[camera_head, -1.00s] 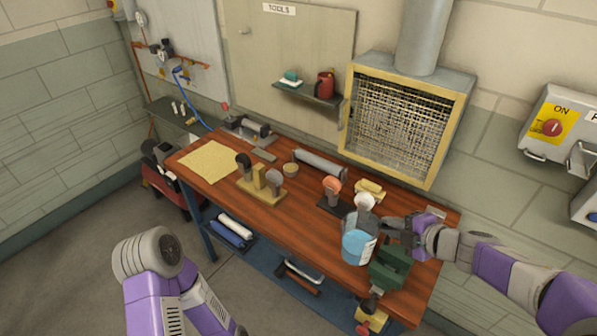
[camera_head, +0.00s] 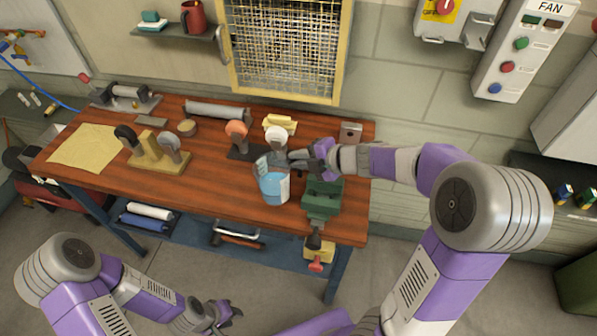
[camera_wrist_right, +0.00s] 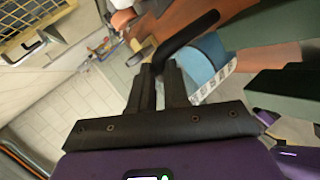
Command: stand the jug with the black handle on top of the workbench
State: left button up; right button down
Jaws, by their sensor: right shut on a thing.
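The jug (camera_head: 274,187) has a light blue body, a white label strip and a black handle. It is at the front right of the workbench (camera_head: 225,192), just left of the green vise (camera_head: 322,197). My right gripper (camera_head: 300,158) reaches in from the right and is shut on the black handle. The right wrist view shows the handle (camera_wrist_right: 188,36) between the fingers (camera_wrist_right: 161,80), with the blue body beside it. I cannot tell whether the jug's base touches the bench top. My left gripper (camera_head: 228,309) is low in front of the bench, empty, its fingers apart.
A peeler-like orange-topped tool (camera_head: 237,133) and a white round-topped one (camera_head: 275,138) stand behind the jug. A wooden stand (camera_head: 157,155) is further left, near a yellow sheet (camera_head: 88,147). Bare wood lies left of the jug. A mesh-fronted box (camera_head: 287,50) is behind.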

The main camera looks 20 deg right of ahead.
notch_tip(320, 180, down, 4)
jog(key=shift+r+b, duration=0.2)
jog(key=shift+b, duration=0.95)
jog(key=c, duration=1.4)
grip_release()
jog(key=shift+f, duration=0.15)
